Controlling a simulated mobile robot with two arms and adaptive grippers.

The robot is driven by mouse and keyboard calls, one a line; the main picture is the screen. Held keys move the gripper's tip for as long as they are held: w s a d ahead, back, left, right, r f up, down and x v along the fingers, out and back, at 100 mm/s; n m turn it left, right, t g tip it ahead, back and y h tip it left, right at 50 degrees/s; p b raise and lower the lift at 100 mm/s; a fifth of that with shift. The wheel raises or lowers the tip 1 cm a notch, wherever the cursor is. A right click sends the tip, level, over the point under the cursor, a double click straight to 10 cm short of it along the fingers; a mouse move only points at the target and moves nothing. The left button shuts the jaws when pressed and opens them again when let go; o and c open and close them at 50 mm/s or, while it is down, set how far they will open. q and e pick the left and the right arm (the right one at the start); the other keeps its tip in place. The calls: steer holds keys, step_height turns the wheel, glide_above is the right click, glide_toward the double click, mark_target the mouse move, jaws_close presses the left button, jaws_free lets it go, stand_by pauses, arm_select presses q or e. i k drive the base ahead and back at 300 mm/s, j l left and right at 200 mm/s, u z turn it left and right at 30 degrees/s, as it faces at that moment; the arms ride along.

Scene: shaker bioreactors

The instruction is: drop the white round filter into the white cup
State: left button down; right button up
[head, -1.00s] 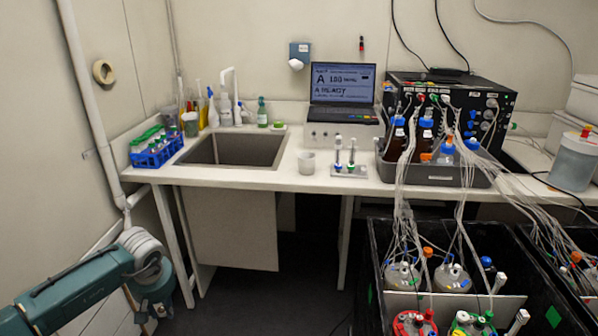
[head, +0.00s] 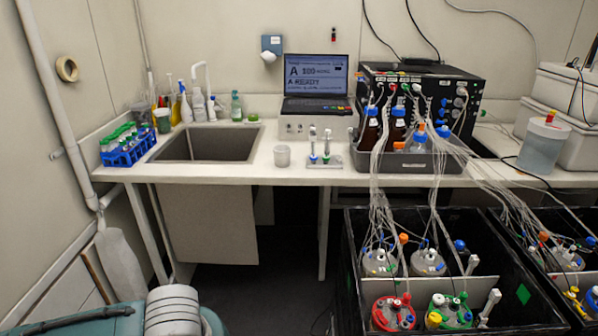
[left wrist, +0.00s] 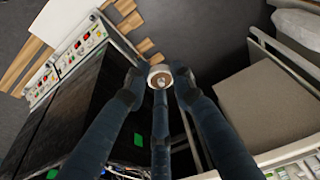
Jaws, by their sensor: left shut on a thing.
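The white cup (head: 282,156) stands upright on the white bench, right of the sink and left of a small stand. In the left wrist view, the fingers of my left gripper (left wrist: 160,72) are closed around a small round white thing with a brownish-grey middle, which I take to be the white round filter (left wrist: 160,80). The fingers cover part of its edge. In the head view only my left arm shows, at the bottom left; the gripper is out of that picture. My left gripper is away from the cup. My right gripper is in neither view.
The sink (head: 210,144) and a blue tube rack (head: 128,154) are left of the cup. A small stand with two upright pieces (head: 320,160) is close on its right. A grey tray of bottles (head: 400,160) stands further right. Black-walled boxes (head: 515,275) with tubed vessels stand in front.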

mark_target(282, 166)
steer(key=i+j+z, duration=0.15)
steer(key=z, duration=0.3)
steer(key=i+j+z, duration=0.1)
steer(key=j+z, duration=0.55)
steer(key=z, duration=0.2)
steer(key=j+z, duration=0.45)
steer(key=i+l, duration=0.05)
steer(key=l, duration=0.05)
